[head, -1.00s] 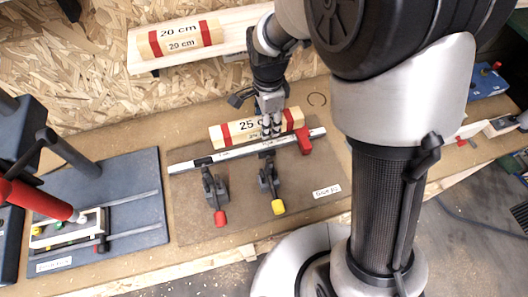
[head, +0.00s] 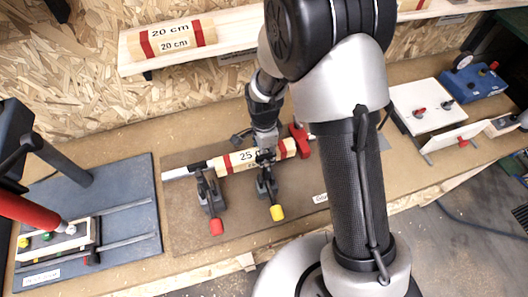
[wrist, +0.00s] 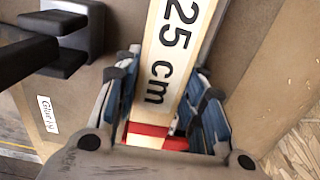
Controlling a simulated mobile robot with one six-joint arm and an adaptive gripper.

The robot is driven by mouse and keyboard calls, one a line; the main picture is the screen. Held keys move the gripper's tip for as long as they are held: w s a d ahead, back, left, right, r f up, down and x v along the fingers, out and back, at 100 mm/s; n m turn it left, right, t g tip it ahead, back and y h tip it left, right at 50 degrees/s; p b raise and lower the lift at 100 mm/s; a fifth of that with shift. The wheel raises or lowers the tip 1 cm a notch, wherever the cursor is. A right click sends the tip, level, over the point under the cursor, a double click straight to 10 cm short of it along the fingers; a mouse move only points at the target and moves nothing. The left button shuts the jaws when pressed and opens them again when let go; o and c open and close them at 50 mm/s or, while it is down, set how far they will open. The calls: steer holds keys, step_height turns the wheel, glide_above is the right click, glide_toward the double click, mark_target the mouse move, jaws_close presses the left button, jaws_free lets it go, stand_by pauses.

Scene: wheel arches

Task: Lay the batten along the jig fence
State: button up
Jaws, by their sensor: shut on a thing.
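The batten (head: 235,162), a pale wooden bar with red bands and a "25 cm" label, is at the jig in the head view. My gripper (head: 265,153) is shut on it from above, right of its middle. In the wrist view the batten (wrist: 178,55) runs between the blue-padded fingers, one red band between them. The jig fence (head: 184,171), a white and black strip, shows left of the batten. The batten covers most of the rest of it. I cannot tell whether the batten rests or is held just above the board.
Two toggle clamps, with a red handle tip (head: 216,227) and a yellow one (head: 277,213), stand in front of the batten. A red stop (head: 300,140) is at its right end. A blue fixture (head: 120,225) is on the left. A shelf (head: 225,30) runs behind.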

steer(key=shift+f+b, duration=0.5)
steer(key=shift+f, duration=0.1)
steer(key=o, duration=1.2)
steer(key=shift+r, duration=0.15)
